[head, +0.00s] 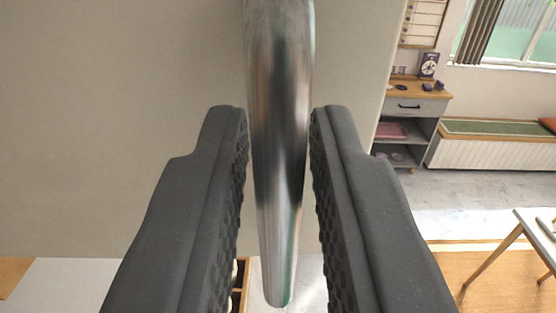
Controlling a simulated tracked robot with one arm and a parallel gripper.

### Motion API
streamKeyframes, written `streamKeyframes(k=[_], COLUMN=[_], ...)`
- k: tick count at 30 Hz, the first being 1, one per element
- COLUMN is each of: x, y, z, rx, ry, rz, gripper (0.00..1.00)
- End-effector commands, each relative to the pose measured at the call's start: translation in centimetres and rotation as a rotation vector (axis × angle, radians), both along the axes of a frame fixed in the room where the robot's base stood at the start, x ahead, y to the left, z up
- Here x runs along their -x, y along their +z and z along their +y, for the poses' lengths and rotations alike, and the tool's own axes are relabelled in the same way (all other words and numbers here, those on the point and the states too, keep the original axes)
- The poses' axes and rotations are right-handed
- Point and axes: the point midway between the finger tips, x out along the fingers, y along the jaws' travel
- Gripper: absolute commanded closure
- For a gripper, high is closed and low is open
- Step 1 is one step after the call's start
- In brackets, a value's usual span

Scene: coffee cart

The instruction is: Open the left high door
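A shiny metal bar handle (280,165) runs down the middle of the head view, its rounded lower end near the bottom. It stands in front of a plain beige door panel (130,90). My gripper (279,112) has one dark finger on each side of the handle, with the ribbed inner pads facing it. The fingertips are very close to the bar. I cannot tell whether they touch it or a thin gap remains. The handle's upper mount is out of view. The door's right edge shows, but whether the door is ajar is unclear.
Right of the door is an open room. A grey cabinet with wooden top (417,92) and a white bench with a green top (490,150) stand at the back. A table (538,226) is at the lower right. Pale floor (460,200) lies between.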

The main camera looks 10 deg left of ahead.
Motion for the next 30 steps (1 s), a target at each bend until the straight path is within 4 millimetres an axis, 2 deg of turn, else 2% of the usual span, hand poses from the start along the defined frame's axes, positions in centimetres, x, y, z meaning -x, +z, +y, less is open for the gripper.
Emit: streamKeyframes(k=[9,13,30], x=[-0.1,0.7,9.3], y=[-0.2,-0.2,-0.1], z=[0.0,0.0,-1.1], rx=[0.002,0.002,0.001], ry=[-0.002,-0.002,0.001], rz=[0.006,0.006,0.003], gripper=[0.75,0.75,0.75])
